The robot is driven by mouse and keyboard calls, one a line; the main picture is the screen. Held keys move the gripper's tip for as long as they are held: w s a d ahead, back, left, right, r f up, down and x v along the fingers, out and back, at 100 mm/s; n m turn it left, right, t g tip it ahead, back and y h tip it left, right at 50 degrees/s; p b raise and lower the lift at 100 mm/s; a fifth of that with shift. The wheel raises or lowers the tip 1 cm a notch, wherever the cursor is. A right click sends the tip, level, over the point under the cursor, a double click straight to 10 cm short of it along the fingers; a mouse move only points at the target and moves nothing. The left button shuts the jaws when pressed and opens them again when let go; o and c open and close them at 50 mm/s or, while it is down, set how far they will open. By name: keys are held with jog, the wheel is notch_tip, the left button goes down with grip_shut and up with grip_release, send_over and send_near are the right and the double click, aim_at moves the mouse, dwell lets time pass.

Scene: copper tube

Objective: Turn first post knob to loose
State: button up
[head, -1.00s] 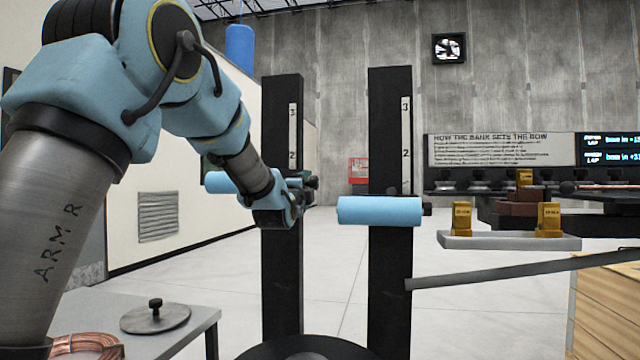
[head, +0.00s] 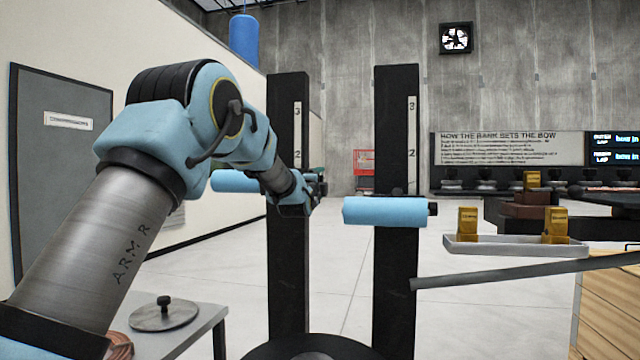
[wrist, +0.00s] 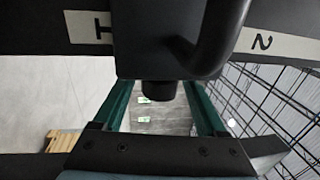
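Two black posts stand upright: the left post (head: 287,270) and the right post (head: 396,290), each with a white number scale. The left post carries a blue roller (head: 236,181), the right post another (head: 385,211) with a black knob (head: 433,209) at its right end. My gripper (head: 316,186) is at the left post, at roller height; its fingers are hard to make out there. In the wrist view, a black block (wrist: 150,40) sits on the numbered post, with a short dark knob (wrist: 158,91) below it. My gripper (wrist: 158,108) is open, its green fingers apart on either side of the knob.
A grey table (head: 195,322) with a round metal disc (head: 164,313) stands at lower left. A grey bar (head: 520,270) extends right from the right post. A tray (head: 515,246) with brass weights and a wooden crate (head: 610,310) are at right. Open floor lies behind the posts.

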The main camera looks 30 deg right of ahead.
grip_shut()
dwell(0.4)
jog(key=shift+f+b, duration=0.15)
jog(key=shift+b, duration=0.2)
